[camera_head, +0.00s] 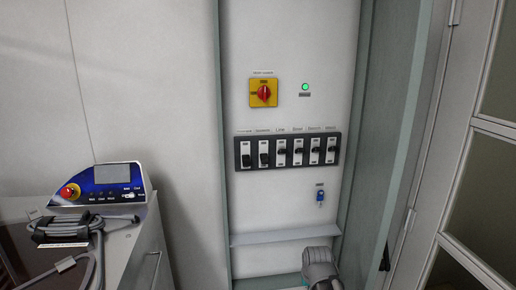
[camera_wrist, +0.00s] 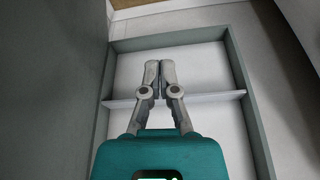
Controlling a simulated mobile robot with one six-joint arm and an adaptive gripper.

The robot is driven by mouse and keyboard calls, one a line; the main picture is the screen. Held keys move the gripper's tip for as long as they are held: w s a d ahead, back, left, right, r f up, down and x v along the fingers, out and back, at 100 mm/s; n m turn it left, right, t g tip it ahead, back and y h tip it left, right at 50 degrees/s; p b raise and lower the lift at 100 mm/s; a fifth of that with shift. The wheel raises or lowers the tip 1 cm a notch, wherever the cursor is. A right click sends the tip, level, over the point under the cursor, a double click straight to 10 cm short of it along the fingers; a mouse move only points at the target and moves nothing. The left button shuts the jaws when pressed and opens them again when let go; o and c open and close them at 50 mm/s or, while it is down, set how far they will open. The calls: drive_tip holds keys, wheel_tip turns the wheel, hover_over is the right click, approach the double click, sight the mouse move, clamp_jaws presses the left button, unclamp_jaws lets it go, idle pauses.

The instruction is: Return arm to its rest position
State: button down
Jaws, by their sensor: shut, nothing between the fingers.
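My gripper (camera_wrist: 159,82) shows in the wrist view, with its two grey fingers together and nothing between them. It points toward the lower part of a pale recessed panel with a narrow ledge (camera_wrist: 205,97). In the head view only a grey part of my arm shows at the bottom edge, below the panel (camera_head: 290,215); the fingers cannot be made out there.
The panel holds a red and yellow rotary switch (camera_head: 264,93), a lit green lamp (camera_head: 305,87), a row of black switches (camera_head: 287,151) and a blue key switch (camera_head: 320,197). Green-grey frame walls (camera_head: 384,120) flank it. A console (camera_head: 101,187) with a red button stands left.

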drive_tip(key=s+g, duration=0.3)
drive_tip(key=s, duration=0.6)
drive_tip(key=shift+d+r+g+p, duration=0.2)
drive_tip(key=shift+d+g+p, duration=0.1)
drive_tip(key=shift+d+p, duration=0.15)
